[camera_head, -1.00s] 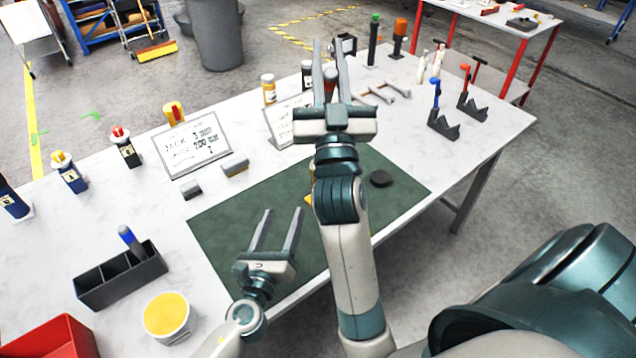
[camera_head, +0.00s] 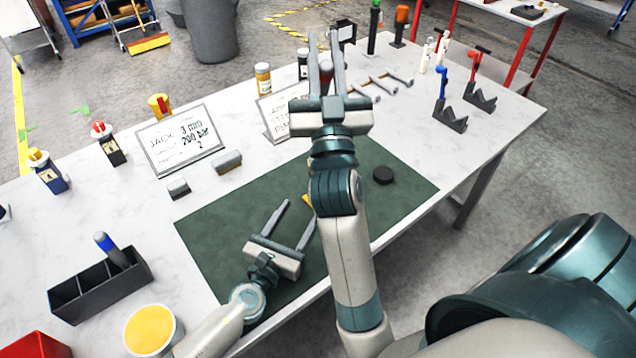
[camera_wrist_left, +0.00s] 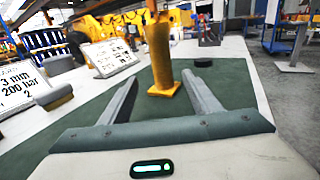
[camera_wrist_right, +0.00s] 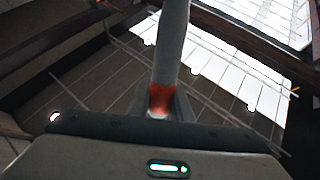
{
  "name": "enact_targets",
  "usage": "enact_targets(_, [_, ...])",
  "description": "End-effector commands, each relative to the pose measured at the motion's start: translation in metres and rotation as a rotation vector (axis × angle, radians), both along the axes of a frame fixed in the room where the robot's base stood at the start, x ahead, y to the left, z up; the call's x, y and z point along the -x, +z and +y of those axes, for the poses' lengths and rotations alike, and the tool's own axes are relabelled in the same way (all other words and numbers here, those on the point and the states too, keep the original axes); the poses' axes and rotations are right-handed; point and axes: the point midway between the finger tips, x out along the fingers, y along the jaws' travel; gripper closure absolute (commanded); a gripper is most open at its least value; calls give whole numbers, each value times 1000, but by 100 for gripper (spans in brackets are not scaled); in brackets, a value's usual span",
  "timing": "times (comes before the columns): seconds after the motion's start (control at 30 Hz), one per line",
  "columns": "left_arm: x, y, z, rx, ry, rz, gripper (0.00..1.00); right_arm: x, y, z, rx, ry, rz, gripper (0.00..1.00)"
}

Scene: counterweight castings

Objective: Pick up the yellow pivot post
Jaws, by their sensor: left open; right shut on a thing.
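The yellow pivot post (camera_wrist_left: 158,55) stands upright on the green mat (camera_wrist_left: 232,84) in the left wrist view, its square foot (camera_wrist_left: 164,90) just beyond the fingertips. In the head view only a sliver of the post (camera_head: 306,199) shows beside my right arm, which hides the rest. My left gripper (camera_head: 297,211) is open and empty, low over the mat, its fingers pointing at the post without visible contact. My right gripper (camera_head: 325,48) is raised at the far side, shut on a grey rod with a red band (camera_wrist_right: 161,98).
A dark puck (camera_head: 384,175) lies on the mat at right. Sign boards (camera_head: 180,142), small grey blocks (camera_head: 228,162) and several jacks stand behind the mat. A black divided holder (camera_head: 98,286) and a yellow-topped tub (camera_head: 152,330) stand at left.

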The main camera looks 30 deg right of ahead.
Motion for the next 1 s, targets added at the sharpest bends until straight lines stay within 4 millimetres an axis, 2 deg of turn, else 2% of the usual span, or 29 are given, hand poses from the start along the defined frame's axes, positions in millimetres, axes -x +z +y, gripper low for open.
enact_targets(0.4, [-29, 0, -47, 0, 0, -1, 43, 0, -7, 0, 0, 0, 0, 100])
enact_targets(0.87, [-33, 1, -52, 1, 0, -1, 43, 0, -7, 0, 0, 0, 0, 100])
enact_targets(1.0, [-37, 3, -60, 1, -1, -3, 43, 0, -7, 0, 0, 0, 0, 100])
